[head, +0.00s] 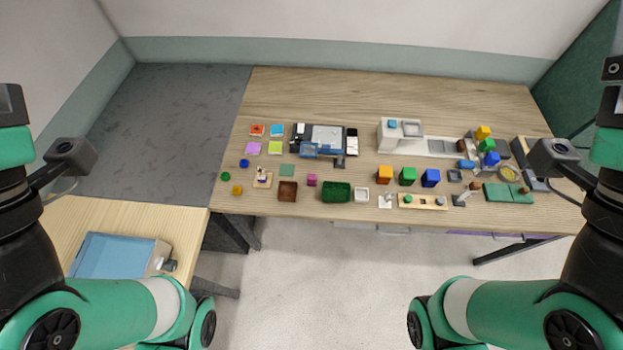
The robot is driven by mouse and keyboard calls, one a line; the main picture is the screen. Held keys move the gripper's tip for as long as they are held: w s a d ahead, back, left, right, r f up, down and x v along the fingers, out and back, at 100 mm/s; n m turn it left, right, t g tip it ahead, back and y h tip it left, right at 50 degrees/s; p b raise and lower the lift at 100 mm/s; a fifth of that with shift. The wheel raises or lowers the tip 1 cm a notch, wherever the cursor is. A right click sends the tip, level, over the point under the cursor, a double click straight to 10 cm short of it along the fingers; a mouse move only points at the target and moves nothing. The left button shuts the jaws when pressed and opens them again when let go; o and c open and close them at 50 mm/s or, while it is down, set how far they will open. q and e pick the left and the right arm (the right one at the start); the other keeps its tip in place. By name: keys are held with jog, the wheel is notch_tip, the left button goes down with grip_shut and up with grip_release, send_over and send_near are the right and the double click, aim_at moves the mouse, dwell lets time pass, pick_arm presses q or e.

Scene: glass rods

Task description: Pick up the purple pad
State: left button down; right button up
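The purple pad (252,148) is a small flat square lying on the wooden table. It is in the left group of coloured pads, below the orange pad (257,130) and left of the yellow-green pad (275,148). A blue pad (277,130) is diagonally up and right of it. Nothing covers the purple pad. My arms show at the left and right edges of the head view, well away from the pad. The fingers of both grippers are out of view.
Several blocks and trays fill the table's right side. The table's back strip is clear.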

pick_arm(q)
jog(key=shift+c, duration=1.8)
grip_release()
